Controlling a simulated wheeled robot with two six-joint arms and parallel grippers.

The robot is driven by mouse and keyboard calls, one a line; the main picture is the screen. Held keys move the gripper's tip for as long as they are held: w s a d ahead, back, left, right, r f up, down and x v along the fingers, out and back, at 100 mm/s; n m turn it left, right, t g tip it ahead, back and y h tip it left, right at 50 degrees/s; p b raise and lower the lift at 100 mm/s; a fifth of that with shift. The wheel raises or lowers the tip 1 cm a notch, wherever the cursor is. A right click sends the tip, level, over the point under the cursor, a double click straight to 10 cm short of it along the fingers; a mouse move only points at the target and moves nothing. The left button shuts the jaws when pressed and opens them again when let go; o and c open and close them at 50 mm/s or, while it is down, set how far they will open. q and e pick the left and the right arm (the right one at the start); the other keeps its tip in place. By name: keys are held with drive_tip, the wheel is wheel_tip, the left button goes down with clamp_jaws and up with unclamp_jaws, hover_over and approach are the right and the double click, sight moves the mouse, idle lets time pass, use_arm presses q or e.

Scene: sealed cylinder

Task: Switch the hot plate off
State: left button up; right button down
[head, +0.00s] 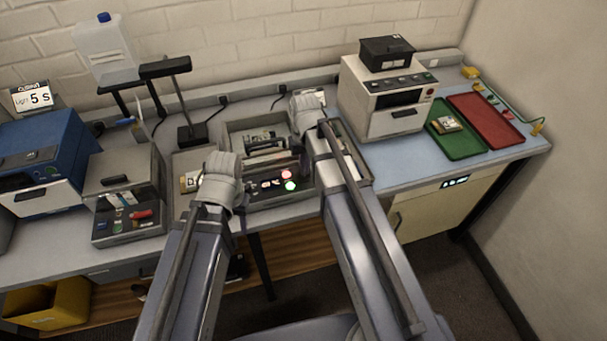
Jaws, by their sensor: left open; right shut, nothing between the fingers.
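A grey unit (257,194) sits in the middle of the bench, with a dark front panel carrying a lit red light (286,174) and a lit green light (291,186). I cannot tell for sure whether it is the hot plate. My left gripper (224,160) is open, at the left side of this unit; its fingers are small and hard to make out. My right gripper (306,97) is shut and empty, over the unit's back right. My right arm hides part of the unit's right side.
A blue and white machine (40,150) and a grey control box (128,218) stand left. A lamp-like stand (190,134) is behind. A white oven-like box (375,110), a green tray (466,145) and a red tray (487,125) are right. The blue bench top before the white box is clear.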

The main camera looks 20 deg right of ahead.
sight(304, 177)
drive_tip(key=shift+f+b, duration=0.95)
idle(0.7)
drive_tip(key=shift+r, duration=0.2)
wheel_tip(304, 177, up, 7)
drive_tip(key=p, duration=0.7)
drive_tip(key=shift+f, duration=0.1)
drive_tip(key=shift+a+f, duration=0.1)
drive_tip(key=s+a+f+n+h+b, duration=0.1)
drive_tip(key=s+a+f+n+b, duration=0.2)
drive_tip(key=s+a+f+b, duration=0.3)
drive_tip(key=s+a, duration=0.4)
drive_tip(key=s, duration=0.4)
drive_tip(key=shift+s+a, duration=0.15)
drive_tip(key=shift+s, duration=0.1)
idle(0.4)
